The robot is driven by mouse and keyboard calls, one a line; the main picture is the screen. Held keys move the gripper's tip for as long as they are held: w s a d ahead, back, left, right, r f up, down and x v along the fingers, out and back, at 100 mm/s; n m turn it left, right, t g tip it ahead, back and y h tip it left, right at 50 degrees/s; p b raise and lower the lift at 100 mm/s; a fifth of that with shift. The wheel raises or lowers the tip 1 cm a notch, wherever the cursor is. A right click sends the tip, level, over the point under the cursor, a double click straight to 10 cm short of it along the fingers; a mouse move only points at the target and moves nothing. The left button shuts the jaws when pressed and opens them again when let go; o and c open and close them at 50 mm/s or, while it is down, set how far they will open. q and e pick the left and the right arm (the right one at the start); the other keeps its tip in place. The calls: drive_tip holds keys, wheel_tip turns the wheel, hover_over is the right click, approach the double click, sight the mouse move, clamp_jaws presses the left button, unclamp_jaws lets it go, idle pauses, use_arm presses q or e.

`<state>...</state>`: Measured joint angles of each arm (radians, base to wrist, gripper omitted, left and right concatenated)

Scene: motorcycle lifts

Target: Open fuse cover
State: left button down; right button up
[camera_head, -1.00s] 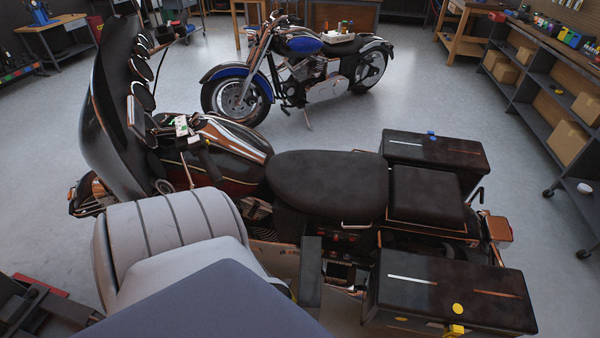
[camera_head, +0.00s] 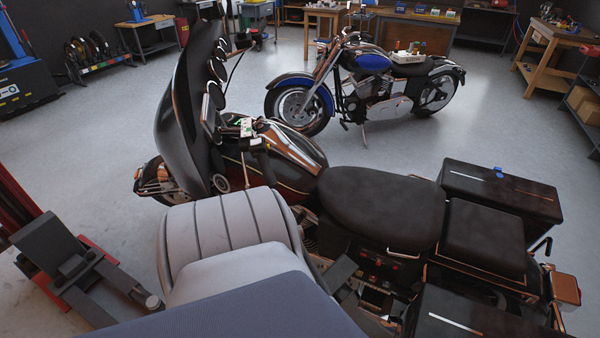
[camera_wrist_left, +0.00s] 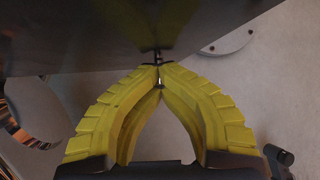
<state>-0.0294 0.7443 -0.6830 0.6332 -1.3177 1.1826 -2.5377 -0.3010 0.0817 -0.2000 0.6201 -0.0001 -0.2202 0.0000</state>
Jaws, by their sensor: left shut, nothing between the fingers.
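The near motorcycle (camera_head: 380,205) stands across the middle of the head view, with a long black seat. Below the seat is an exposed side area (camera_head: 385,270) with small red parts. I cannot tell which part is the fuse cover. My left gripper (camera_wrist_left: 158,72) shows in the left wrist view with yellow ribbed fingers, shut and empty. Its tips meet at the lower edge of a dark panel (camera_wrist_left: 80,35), beside a small dark tab; whether they touch is unclear. My right gripper is not in view.
Black side cases (camera_head: 500,190) flank the rear of the near motorcycle. A blue motorcycle (camera_head: 375,85) stands behind it. A red and black lift part (camera_head: 75,265) is at the left.

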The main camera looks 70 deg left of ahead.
use_arm(q)
drive_tip(key=shift+s+f, duration=0.2)
drive_tip(key=shift+s, duration=0.2)
drive_tip(key=c, duration=1.6)
unclamp_jaws()
drive_tip(key=o, duration=0.4)
drive_tip(key=shift+w+r, duration=0.1)
drive_tip(key=shift+w, duration=0.2)
drive_tip(key=shift+c, duration=0.2)
drive_tip(key=v, duration=1.2)
